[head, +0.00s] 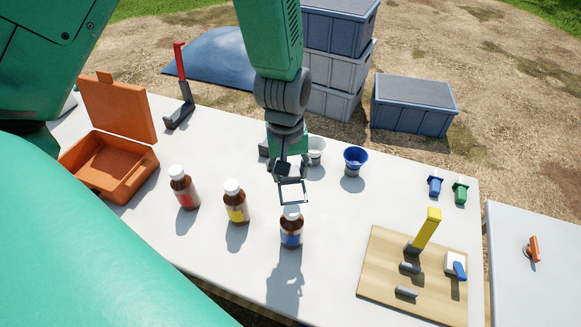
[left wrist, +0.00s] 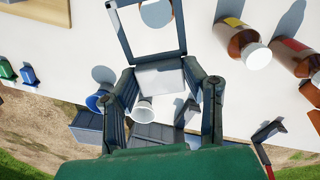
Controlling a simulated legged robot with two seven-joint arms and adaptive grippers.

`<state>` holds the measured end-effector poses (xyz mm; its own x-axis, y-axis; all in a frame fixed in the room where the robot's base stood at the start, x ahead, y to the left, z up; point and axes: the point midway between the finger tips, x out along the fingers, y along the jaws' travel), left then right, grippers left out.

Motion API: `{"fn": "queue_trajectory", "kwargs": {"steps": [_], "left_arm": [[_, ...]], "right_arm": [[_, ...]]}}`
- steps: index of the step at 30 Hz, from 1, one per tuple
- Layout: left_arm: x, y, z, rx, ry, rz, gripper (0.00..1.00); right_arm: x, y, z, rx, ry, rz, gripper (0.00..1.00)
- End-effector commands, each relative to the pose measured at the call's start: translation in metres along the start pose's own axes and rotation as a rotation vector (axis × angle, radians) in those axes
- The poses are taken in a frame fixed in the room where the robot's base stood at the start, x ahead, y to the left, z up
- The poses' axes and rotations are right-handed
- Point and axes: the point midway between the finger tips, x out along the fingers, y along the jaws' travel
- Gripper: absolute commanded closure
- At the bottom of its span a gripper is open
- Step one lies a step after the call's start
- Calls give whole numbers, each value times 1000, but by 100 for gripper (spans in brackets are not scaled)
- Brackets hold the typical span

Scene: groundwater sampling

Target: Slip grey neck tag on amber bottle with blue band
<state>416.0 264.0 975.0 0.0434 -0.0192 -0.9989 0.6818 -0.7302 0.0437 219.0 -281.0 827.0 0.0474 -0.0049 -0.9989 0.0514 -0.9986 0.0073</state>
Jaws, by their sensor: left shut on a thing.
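My left gripper (head: 290,168) is shut on the grey neck tag, a plate with a square open frame (head: 293,192). In the left wrist view the tag's plate (left wrist: 160,77) is pinched between the fingertips, with the frame reaching away from them. The amber bottle with the blue band (head: 291,232) stands upright on the table. Its white cap is just below the frame in the head view. In the left wrist view a bottle top (left wrist: 156,12) shows partly through the frame's far end. The frame appears above the bottle, not around its neck. My right gripper is not in view.
Amber bottles with a yellow band (head: 236,205) and a red band (head: 184,190) stand to the left. A white cup (head: 316,147) and blue cup (head: 355,159) stand behind. An orange case (head: 112,170) lies open at left.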

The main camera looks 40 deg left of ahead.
Motion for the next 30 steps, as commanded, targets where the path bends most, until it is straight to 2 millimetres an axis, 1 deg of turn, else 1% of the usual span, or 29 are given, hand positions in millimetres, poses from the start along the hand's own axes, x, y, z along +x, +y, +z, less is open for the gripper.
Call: {"fn": "queue_trajectory", "kwargs": {"steps": [2,3,12,17,21,30], "left_arm": [[-3,0,1,-7,-1,-5,94],[3,0,1,-7,-1,-4,94],[33,-1,2,-7,-2,-4,94],[44,-2,2,-7,-1,-3,94],[48,-2,2,-7,0,-2,94],[47,-2,2,-7,0,-3,94]], "right_arm": [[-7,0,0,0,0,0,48],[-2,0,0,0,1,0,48],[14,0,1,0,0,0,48],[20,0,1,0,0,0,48],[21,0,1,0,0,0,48],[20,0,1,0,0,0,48]]}}
